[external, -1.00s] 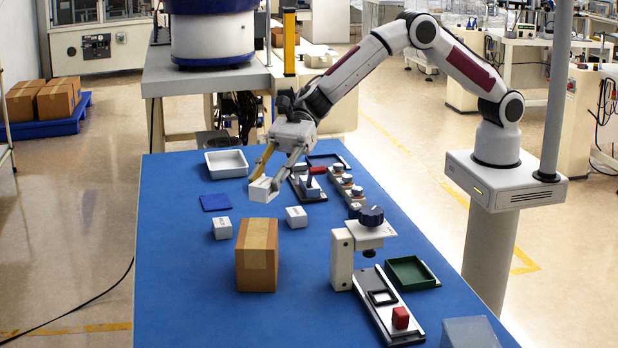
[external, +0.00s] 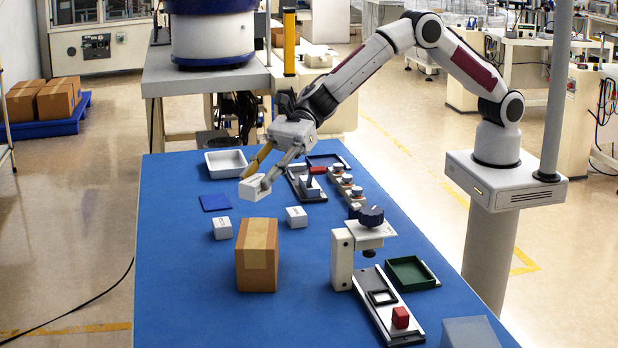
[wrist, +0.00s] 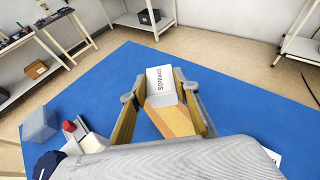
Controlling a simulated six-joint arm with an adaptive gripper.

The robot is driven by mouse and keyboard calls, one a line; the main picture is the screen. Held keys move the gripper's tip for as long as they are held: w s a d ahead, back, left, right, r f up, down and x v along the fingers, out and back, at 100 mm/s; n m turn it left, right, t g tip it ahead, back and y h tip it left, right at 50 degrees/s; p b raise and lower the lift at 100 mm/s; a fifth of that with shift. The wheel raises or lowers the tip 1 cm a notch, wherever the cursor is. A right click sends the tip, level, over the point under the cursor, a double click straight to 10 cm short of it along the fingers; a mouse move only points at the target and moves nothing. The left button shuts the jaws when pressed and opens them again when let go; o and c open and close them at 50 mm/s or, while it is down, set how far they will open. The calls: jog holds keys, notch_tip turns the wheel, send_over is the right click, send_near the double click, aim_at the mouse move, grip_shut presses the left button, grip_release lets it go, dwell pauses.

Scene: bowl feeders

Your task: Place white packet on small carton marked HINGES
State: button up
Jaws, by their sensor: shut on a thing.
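My gripper (external: 257,180) is shut on a small white box-shaped packet (external: 252,189) and holds it in the air above the blue table. In the wrist view the packet (wrist: 160,84) sits between the fingertips, with dark print that looks like "SPRINGS". Two small white cartons stand on the table, a left one (external: 222,229) and a right one (external: 296,217). Both have dark print too small to read, so I cannot tell which is marked HINGES. The packet is apart from both, above and behind them in the external view.
A tall brown box (external: 257,262) stands in front of the small cartons. A blue pad (external: 215,203) and a white tray (external: 226,172) lie farther back. A clamp stand (external: 342,260) and a green tray (external: 410,273) are at the right. The table's left front is clear.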

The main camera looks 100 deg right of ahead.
aim_at(261, 195)
jog(key=shift+f, duration=2.4)
jog(key=shift+f, duration=1.9)
jog(key=shift+f, duration=0.1)
jog(key=o, duration=1.2)
jog(key=shift+c, duration=0.2)
jog(key=shift+s+d+r, duration=0.25)
jog(key=shift+d+r, duration=0.05)
jog(key=v, duration=1.1)
